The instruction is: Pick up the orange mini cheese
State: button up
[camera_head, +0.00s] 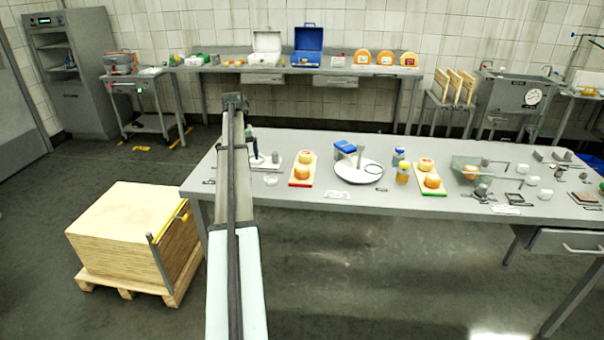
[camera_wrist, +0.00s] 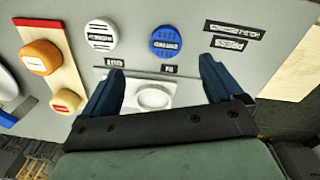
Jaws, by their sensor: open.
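An orange mini cheese (camera_head: 301,172) sits on a red-edged wooden board (camera_head: 293,183) on the table, beside a cheese with a red label (camera_head: 309,156). A second orange cheese (camera_head: 432,181) sits on another board (camera_head: 415,186) farther right, beside a red-labelled cheese (camera_head: 426,165). In the wrist view one orange cheese (camera_wrist: 40,57) is at the left on its board (camera_wrist: 44,26), near a red-labelled cheese (camera_wrist: 67,101). My gripper (camera_wrist: 160,72) is open and empty, above the table and to one side of that board. In the head view my arm mostly hides it.
A white square piece with a round dish (camera_wrist: 153,96) lies below my fingers. A white disc (camera_wrist: 101,34) and a blue disc (camera_wrist: 165,43) lie near. A white plate (camera_head: 347,175), a blue box (camera_head: 345,148) and bottles (camera_head: 403,174) stand between the boards.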

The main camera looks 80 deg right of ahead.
notch_tip(320, 180, up, 7)
jog(key=m, duration=0.2)
send_over(302, 168)
notch_tip(302, 168, down, 14)
jog(key=shift+d+r, duration=0.1)
jog(key=shift+r, duration=0.05)
jog(key=shift+c, duration=0.4)
jog(key=c, duration=1.1)
jog(key=shift+r, duration=0.1)
